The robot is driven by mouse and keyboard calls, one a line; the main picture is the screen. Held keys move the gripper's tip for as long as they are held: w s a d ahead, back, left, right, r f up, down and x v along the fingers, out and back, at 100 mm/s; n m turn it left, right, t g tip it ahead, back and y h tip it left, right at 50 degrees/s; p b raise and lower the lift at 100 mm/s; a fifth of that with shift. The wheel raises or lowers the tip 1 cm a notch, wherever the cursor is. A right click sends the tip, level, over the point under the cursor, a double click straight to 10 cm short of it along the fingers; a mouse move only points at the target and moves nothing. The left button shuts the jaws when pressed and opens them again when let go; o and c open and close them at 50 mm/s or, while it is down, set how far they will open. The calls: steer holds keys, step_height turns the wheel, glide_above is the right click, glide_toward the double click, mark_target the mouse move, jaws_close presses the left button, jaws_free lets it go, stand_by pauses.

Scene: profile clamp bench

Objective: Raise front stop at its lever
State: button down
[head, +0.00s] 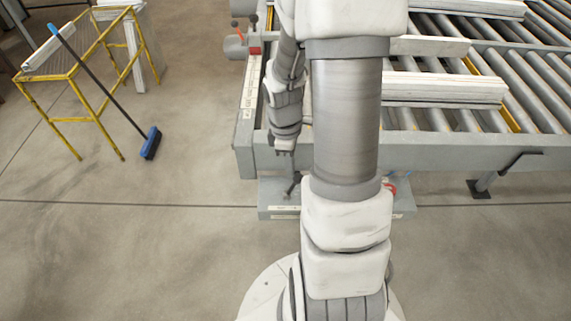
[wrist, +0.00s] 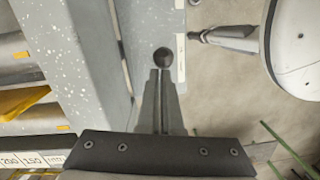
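A small dark lever (head: 293,184) stands at the low grey plate by the bench's front end. In the wrist view a round black knob (wrist: 163,57) shows just past my fingertips, in front of a grey surface. I cannot tell whether they touch it. My gripper (head: 285,151) points down just above the lever. In the wrist view its two grey tapered fingers (wrist: 162,76) lie close together, with only a thin line between them and nothing visible held. The front stop itself is not clearly made out; my arm hides part of the bench front.
The grey bench frame (head: 445,144) carries rollers and white profiles (head: 445,88). A red-based clamp (head: 254,50) sits at its back left corner. A yellow rack (head: 92,120) with a blue broom (head: 151,143) stands far left. The floor between is clear.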

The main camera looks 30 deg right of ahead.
steer(key=shift+s+d+f, duration=0.15)
steer(key=shift+s+d, duration=0.1)
steer(key=shift+s, duration=0.2)
step_height(320, 180, up, 12)
steer(key=w+p, duration=0.1)
steer(key=w, duration=0.1)
steer(key=shift+w+a+p, duration=0.2)
steer(key=shift+a+p, duration=0.1)
steer(key=shift+f, duration=0.1)
stand_by(0.6)
steer(key=s+a+r+m+t+b, duration=0.15)
steer(key=a+r, duration=0.25)
steer(key=a, duration=0.6)
steer(key=s+a+r+m+t+p, duration=0.1)
steer(key=s+a+r+m+t, duration=0.4)
steer(key=r, duration=0.6)
steer(key=s+m, duration=0.2)
steer(key=shift+s+a, duration=0.15)
steer(key=shift+s, duration=0.15)
